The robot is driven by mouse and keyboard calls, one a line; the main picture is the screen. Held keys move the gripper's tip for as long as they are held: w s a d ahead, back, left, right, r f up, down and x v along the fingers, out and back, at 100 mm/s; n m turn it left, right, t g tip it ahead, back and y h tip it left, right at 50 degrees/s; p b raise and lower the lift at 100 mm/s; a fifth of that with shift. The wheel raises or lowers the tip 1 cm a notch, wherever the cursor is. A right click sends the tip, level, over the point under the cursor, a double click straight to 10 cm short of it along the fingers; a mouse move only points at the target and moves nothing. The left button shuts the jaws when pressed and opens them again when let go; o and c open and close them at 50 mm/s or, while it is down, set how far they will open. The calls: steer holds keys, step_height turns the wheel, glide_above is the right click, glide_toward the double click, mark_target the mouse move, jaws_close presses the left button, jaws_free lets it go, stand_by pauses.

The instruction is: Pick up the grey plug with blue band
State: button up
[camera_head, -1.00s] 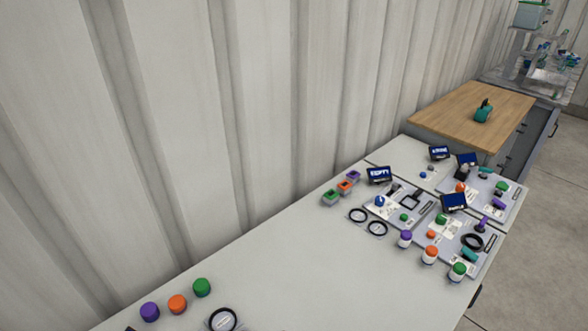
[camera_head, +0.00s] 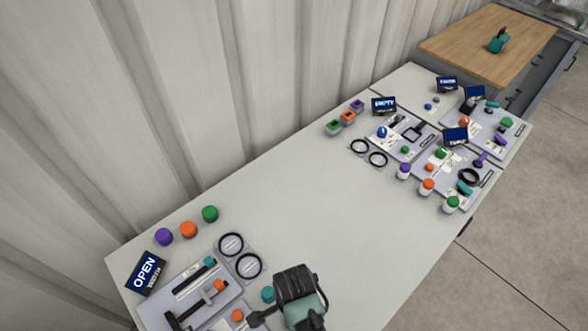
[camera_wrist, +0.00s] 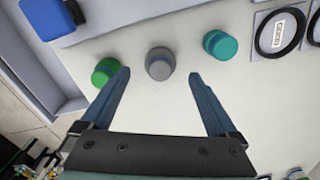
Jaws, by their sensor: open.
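A grey round plug (camera_wrist: 160,63) stands on the pale table in the wrist view, between the tips of my open gripper (camera_wrist: 158,77). Bare gaps show on both sides of it. I cannot make out a blue band on it from this angle. A green cap (camera_wrist: 105,72) stands by the left fingertip, and a teal cap (camera_wrist: 220,45) stands to the right beyond the right finger. In the head view my gripper (camera_head: 262,318) is low at the bottom centre, and the grey plug is not visible there.
Purple (camera_head: 164,237), orange (camera_head: 189,230) and green (camera_head: 210,213) caps stand behind. The middle of the table is clear; several panels and jars crowd the far right.

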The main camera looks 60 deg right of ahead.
steer(key=shift+f, duration=2.2)
steer(key=shift+c, duration=0.3)
steer(key=c, duration=1.4)
steer(key=shift+r, duration=0.1)
